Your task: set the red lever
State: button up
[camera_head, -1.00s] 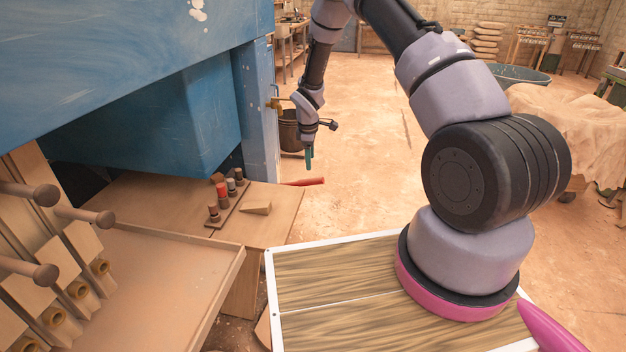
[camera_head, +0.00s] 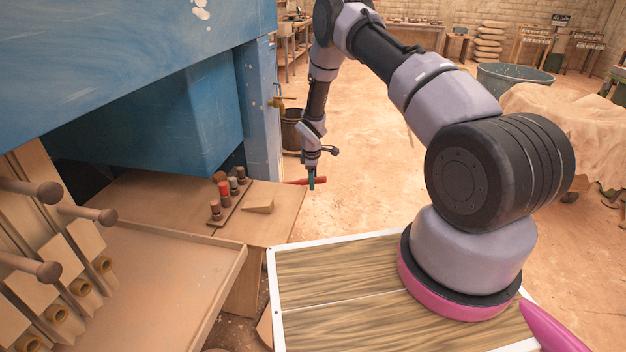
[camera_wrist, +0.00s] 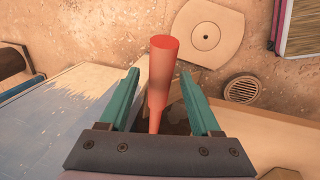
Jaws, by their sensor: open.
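The red lever (camera_head: 303,181) sticks out to the right past the edge of the wooden bench in the head view. In the wrist view the red lever (camera_wrist: 161,75) lies between the two teal fingers, with its thick end toward the top of the picture. My gripper (camera_head: 312,181) is at the lever in the head view. In the wrist view my gripper (camera_wrist: 160,97) is open, with a gap between each finger and the lever. The lever's mount is hidden behind the gripper body.
A wooden bench (camera_head: 274,225) with a strip of small knobs (camera_head: 229,203) and a wood wedge (camera_head: 259,206) lies left of my gripper. A blue press frame (camera_head: 262,110) and a brass tap (camera_head: 281,102) over a bucket (camera_head: 291,131) stand behind.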

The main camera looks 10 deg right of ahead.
grip_shut()
dwell(1.4)
